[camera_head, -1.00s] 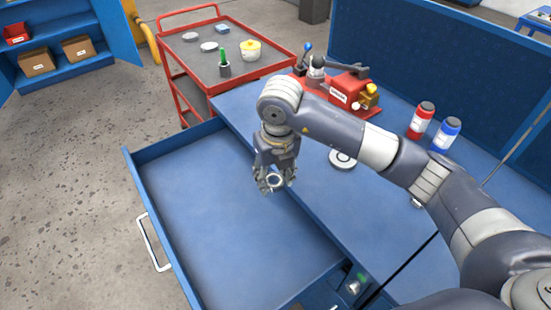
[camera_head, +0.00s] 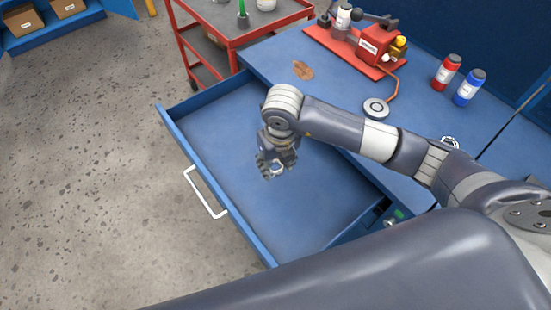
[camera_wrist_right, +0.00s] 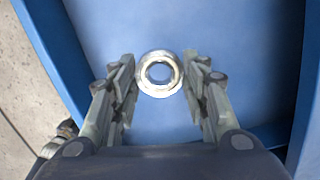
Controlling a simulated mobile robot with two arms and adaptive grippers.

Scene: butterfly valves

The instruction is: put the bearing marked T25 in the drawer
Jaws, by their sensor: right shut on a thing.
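A shiny metal ring bearing sits between the fingers of my right gripper (camera_head: 274,170); it shows clearly in the right wrist view (camera_wrist_right: 160,73). The fingers are shut on it, and no marking on it can be read. The blue drawer (camera_head: 290,210) is pulled open, and its floor looks empty. My right gripper points down above the drawer, with the drawer floor behind the bearing in the wrist view. My left gripper is not in view.
The blue workbench (camera_head: 330,105) lies beside the drawer. It carries a red device (camera_head: 376,45), a grey disc (camera_head: 376,108), a red bottle (camera_head: 446,72), a blue bottle (camera_head: 469,87) and a small ring (camera_head: 449,142). A red cart (camera_head: 240,30) stands behind.

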